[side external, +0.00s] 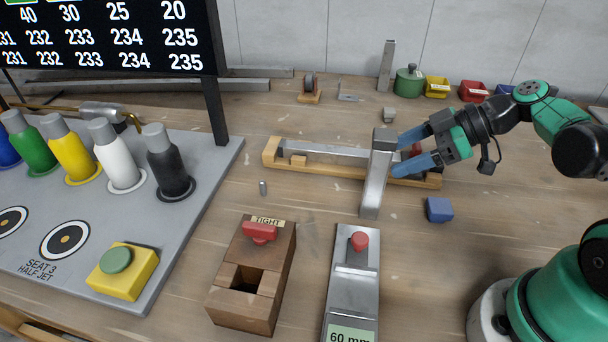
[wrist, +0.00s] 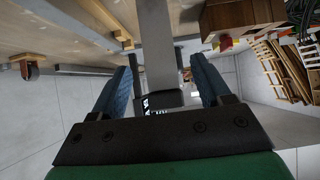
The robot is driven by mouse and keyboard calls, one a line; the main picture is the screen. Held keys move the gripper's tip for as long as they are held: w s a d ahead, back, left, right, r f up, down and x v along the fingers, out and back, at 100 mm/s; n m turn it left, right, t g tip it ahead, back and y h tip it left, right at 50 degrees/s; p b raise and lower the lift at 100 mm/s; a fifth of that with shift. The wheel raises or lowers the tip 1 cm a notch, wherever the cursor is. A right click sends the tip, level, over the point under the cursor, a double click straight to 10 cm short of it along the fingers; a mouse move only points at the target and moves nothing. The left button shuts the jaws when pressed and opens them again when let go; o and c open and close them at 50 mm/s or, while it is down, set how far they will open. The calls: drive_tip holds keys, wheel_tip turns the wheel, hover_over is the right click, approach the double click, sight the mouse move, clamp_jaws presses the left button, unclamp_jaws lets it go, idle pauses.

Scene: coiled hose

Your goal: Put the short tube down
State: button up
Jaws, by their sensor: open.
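A square grey metal tube (side external: 375,185), which I take to be the short tube, stands upright on the table in front of the wooden cradle. My gripper (side external: 400,155) is level at the tube's upper half, coming from the right, with its blue fingers apart. In the wrist view the tube (wrist: 156,40) lies between the two open fingers (wrist: 164,66), with a gap visible on each side. The tube's foot appears to rest on the tabletop. Its far side is hidden.
The wooden cradle (side external: 272,157) holding a long metal tube (side external: 325,149) lies close behind. A blue block (side external: 439,210) is to the right. A wooden block labelled TIGHT (side external: 225,298) and a metal gauge (side external: 345,300) stand in front. Table to the tube's left is mostly clear.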

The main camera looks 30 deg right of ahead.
sight(386, 159)
drive_tip(key=v, duration=0.8)
drive_tip(key=shift+s+d+r, duration=0.2)
drive_tip(key=x, duration=1.2)
drive_tip(key=shift+a+f, duration=0.1)
drive_tip(key=shift+r, duration=0.35)
